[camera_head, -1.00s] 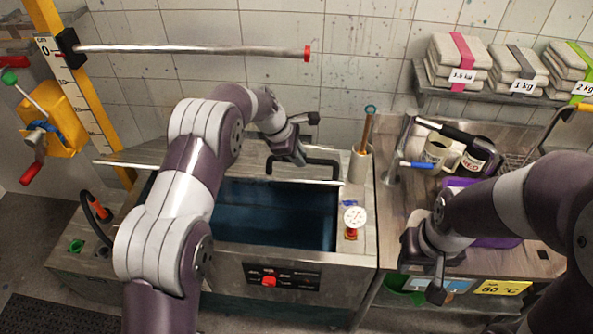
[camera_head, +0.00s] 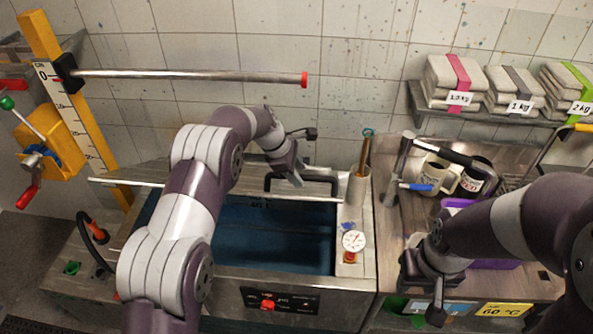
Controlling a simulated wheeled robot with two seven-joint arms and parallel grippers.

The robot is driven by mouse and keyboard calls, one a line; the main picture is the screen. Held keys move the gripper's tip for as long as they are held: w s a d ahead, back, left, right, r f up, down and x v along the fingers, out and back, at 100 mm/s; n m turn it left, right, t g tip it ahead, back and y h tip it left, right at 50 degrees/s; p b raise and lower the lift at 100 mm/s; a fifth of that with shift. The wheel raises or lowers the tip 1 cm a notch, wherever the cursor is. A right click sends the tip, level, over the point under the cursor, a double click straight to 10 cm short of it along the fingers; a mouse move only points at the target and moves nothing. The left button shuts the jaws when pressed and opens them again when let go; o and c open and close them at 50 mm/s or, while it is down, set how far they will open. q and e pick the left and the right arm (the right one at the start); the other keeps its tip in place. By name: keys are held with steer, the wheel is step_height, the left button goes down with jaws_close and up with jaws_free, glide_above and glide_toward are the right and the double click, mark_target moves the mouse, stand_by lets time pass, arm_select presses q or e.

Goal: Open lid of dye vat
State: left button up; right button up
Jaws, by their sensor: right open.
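The dye vat (camera_head: 250,281) is a steel tank holding dark blue liquid (camera_head: 270,238). Its steel lid (camera_head: 235,180) is raised toward the wall at the back, leaving much of the opening uncovered. The lid carries a black bar handle (camera_head: 318,179) near its right end. My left gripper (camera_head: 290,174) is at the handle's left part. Its fingers are small and partly hidden, so I cannot tell whether they are closed around the bar. My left arm crosses over the vat's left side. My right gripper (camera_head: 424,284) is open and empty, in front of the counter right of the vat.
A gauge (camera_head: 353,240) and a holder with a wooden-handled tool (camera_head: 357,188) stand at the vat's right rim. The counter holds mugs (camera_head: 436,176), a faucet (camera_head: 398,170) and a purple tub (camera_head: 495,264). A metal bar (camera_head: 190,76) juts out above the vat.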

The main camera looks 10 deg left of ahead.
arm_select(q)
steer(key=shift+s+r, duration=0.25)
steer(key=shift+s, duration=0.05)
steer(key=shift+w+b+v, duration=0.2)
steer(key=shift+b+v, duration=0.95)
steer(key=v, duration=0.3)
steer(key=shift+w+f+b, duration=0.1)
steer(key=shift+b, duration=0.2)
steer(key=p+v, duration=0.5)
steer(key=v, duration=0.2)
steer(key=shift+s+r, duration=0.3)
steer(key=shift+s, duration=0.05)
arm_select(e)
steer(key=shift+s+r, duration=0.2)
steer(key=shift+r, duration=0.95)
arm_select(q)
steer(key=shift+w, duration=0.1)
arm_select(e)
steer(key=shift+w, duration=0.1)
